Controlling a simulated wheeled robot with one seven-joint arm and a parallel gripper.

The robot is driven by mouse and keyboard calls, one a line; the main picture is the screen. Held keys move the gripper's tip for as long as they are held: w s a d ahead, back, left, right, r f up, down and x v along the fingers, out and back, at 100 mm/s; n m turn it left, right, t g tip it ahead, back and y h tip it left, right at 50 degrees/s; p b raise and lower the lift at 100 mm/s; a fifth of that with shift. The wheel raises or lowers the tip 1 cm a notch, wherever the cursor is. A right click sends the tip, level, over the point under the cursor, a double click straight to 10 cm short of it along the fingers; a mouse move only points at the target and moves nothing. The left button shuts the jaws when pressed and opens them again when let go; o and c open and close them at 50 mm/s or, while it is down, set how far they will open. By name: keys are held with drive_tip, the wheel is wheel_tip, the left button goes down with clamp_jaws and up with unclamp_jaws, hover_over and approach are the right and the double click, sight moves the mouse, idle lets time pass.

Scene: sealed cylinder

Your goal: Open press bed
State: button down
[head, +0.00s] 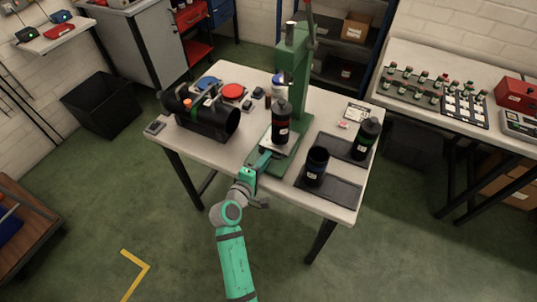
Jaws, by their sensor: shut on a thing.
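The green arbor press (299,65) stands on the white worktable, its column rising at the back. Its press bed (292,150) is a pale plate low at the front of the press. My gripper (263,160) reaches in from the front left and is shut at the bed's front edge. The exact part between its fingers is too small to make out, and the fingers partly cover the bed's front left side.
A large black cylinder (206,118) lies to the left, near red (233,91) and blue discs. The table's front left is clear.

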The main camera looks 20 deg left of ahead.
drive_tip(key=s, duration=1)
drive_tip(key=shift+a, duration=0.2)
drive_tip(key=shift+s, duration=0.1)
drive_tip(key=c, duration=2.1)
unclamp_jaws()
drive_tip(key=s, duration=0.3)
drive_tip(key=s+r, duration=0.1)
drive_tip(key=s, duration=0.3)
drive_tip(key=s+r, duration=0.1)
drive_tip(key=s, duration=0.2)
drive_tip(key=shift+s+a, duration=0.15)
drive_tip(key=shift+s, duration=0.1)
